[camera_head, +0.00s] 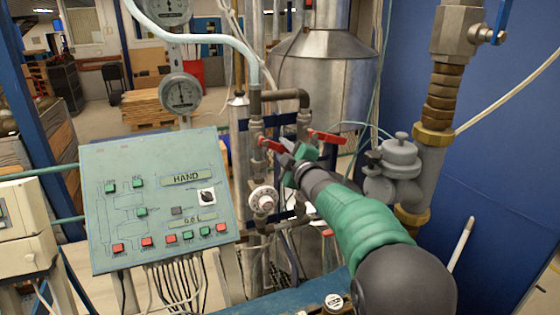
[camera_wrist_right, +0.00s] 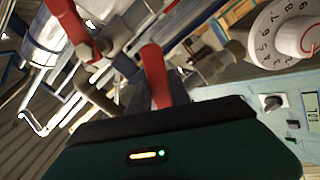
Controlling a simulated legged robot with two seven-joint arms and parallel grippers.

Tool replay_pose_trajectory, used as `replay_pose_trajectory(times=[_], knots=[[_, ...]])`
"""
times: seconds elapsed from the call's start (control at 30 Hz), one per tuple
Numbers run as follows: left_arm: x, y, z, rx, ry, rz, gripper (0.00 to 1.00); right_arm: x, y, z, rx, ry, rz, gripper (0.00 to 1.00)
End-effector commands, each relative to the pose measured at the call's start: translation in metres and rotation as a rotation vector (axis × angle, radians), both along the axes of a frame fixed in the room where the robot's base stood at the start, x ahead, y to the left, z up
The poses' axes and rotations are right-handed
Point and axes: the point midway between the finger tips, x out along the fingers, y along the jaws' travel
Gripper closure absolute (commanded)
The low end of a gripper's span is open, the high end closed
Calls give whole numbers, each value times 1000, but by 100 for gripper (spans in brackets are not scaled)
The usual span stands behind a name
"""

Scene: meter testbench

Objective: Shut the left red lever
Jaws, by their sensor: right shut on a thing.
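The left red lever (camera_head: 270,144) sits on a pipe valve in the middle of the head view, pointing right and slightly down. My right gripper (camera_head: 289,158) comes in from the lower right and is shut on its free end. In the right wrist view the left red lever (camera_wrist_right: 154,75) runs down to the gripper, whose fingers are mostly hidden. The right red lever (camera_head: 326,137) is on the neighbouring pipe, just beyond the gripper, and also shows in the wrist view (camera_wrist_right: 70,20). My left gripper is not in view.
A white numbered dial (camera_head: 263,199) is just below the levers. A green control panel (camera_head: 155,200) with buttons stands at the left. A grey meter on a thick pipe (camera_head: 400,155) is close to the right of my arm. Pipes crowd the space behind.

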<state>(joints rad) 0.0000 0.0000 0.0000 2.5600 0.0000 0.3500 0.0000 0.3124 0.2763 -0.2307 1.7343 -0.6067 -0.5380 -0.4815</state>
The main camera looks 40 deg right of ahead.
Motion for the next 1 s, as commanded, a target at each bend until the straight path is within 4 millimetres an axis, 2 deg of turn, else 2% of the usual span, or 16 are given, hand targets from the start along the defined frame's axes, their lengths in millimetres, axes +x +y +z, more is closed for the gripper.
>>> replay_pose_trajectory(times=[0.3,0.83,0.87,1.0], knots=[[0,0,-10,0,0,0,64,0,-1,3,-126,37,3,100],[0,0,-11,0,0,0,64,0,-1,4,-151,46,5,100],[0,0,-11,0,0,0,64,0,-1,4,-150,45,5,76],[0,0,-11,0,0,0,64,0,-1,5,-149,43,4,57]])
